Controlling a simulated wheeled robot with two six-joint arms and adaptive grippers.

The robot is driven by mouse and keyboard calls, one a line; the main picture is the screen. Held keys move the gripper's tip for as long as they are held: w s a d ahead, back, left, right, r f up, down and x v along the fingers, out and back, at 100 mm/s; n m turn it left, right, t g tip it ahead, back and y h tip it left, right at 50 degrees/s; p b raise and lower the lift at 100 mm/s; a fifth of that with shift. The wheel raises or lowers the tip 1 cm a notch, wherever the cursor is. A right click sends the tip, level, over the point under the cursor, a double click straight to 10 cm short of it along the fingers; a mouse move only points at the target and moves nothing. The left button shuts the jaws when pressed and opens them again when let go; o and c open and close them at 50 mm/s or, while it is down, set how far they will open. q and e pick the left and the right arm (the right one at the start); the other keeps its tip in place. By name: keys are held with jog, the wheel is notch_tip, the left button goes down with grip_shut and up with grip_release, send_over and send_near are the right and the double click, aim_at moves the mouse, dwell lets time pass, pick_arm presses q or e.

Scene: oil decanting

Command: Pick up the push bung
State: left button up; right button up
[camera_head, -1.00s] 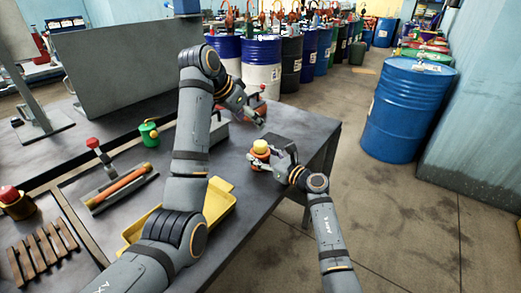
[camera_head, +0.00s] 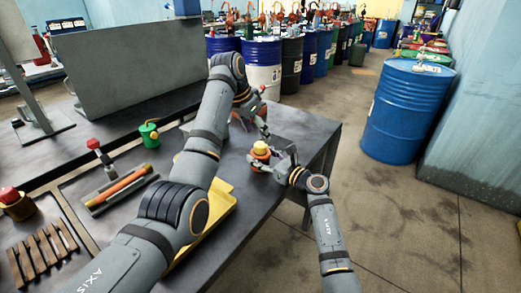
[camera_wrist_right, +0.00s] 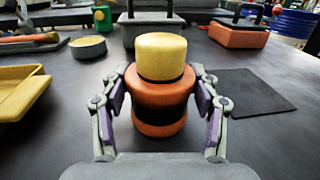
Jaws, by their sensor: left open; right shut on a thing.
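The push bung appears to be the yellow stopper (camera_head: 261,147) on top of a small orange container (camera_head: 258,162) near the table's right end. In the right wrist view the stopper (camera_wrist_right: 161,56) sits upright on the orange container (camera_wrist_right: 160,128), which has a dark band around its middle. My right gripper (camera_head: 270,163) is shut around the container's sides, and its fingers also show in the wrist view. My left gripper (camera_head: 262,131) is open, just above and behind the stopper in the head view. Its fingertips are small there, and contact cannot be told.
A yellow tray (camera_head: 224,214) lies partly behind my left arm. A green can (camera_head: 149,135) and a rack with an orange tube (camera_head: 122,186) are left. In the wrist view, a round tin (camera_wrist_right: 88,46), an orange box (camera_wrist_right: 238,35) and a dark mat (camera_wrist_right: 258,90) surround the container.

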aim_at(260, 144)
pick_arm(q)
jog(key=x, duration=0.5)
jog(key=shift+a+f, duration=0.25)
jog(key=shift+a, duration=0.1)
jog(key=c, duration=1.1)
pick_arm(e)
jog(key=o, duration=1.6)
pick_arm(q)
notch_tip(260, 144, up, 10)
jog(key=shift+r, duration=0.1)
pick_arm(e)
jog(key=v, duration=1.1)
jog(key=shift+s+d, duration=0.1)
jog(key=shift+d, duration=0.05)
jog(key=shift+s+d+r, duration=0.1)
jog(key=shift+s+d, duration=0.15)
